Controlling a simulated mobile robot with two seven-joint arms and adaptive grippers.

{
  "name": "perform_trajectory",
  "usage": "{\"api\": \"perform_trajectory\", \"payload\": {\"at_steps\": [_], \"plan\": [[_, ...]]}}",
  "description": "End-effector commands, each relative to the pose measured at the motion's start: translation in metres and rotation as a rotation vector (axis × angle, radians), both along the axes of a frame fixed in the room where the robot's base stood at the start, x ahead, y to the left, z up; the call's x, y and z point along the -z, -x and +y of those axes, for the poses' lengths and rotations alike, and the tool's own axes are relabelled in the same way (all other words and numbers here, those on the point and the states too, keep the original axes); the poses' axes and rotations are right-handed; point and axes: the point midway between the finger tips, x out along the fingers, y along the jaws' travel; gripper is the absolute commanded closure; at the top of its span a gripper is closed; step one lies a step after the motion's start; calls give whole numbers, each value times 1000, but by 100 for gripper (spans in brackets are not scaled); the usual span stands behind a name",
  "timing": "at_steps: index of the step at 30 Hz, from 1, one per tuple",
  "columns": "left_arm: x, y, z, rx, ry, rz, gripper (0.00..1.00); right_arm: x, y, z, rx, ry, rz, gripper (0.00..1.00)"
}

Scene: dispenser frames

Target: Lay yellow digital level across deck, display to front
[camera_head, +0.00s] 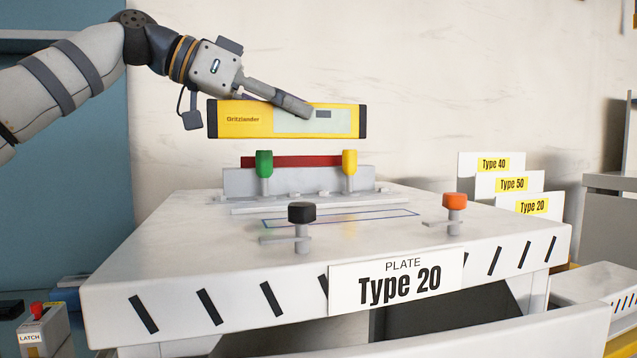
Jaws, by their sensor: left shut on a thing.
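The yellow digital level (290,122) has black end caps and a pale front panel with a small grey display right of its middle. It hangs roughly level in the air above the back of the deck (180,260). My left gripper (305,108) comes in from the upper left and is shut on the level near its middle. One finger lies across the level's front face, left of the display; the other finger is hidden. The display side faces me. My right gripper is not in view.
A grey bracket with a red bar (306,161) stands under the level, with a green knob (264,164) and a yellow knob (350,163). A black knob (302,212) and an orange knob (455,201) stand nearer. A blue outline marks bare deck between. Type signs (512,184) stand right.

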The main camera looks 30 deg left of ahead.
Motion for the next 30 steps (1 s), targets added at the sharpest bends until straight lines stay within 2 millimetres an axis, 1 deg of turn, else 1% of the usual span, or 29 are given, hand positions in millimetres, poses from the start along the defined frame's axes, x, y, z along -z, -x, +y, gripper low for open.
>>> {"api": "perform_trajectory", "payload": {"at_steps": [2,3,4,5,6,10,12,15,17,22,30], "plan": [[7,-17,1,-7,-5,0,100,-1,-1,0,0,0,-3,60],[17,-31,1,-5,-3,8,100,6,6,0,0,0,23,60],[22,-40,1,-4,-2,10,100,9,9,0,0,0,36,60],[27,-46,2,-4,-1,11,100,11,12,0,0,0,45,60],[36,-52,2,0,1,12,100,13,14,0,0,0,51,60],[57,-70,3,-1,1,7,100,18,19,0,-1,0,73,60],[64,-75,3,-1,1,6,100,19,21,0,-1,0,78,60],[69,-81,3,-1,1,1,100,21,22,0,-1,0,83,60],[80,-88,3,-2,2,4,100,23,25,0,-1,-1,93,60],[103,-86,3,0,1,-4,100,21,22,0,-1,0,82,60],[105,-86,3,-1,0,-5,100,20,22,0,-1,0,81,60]]}}
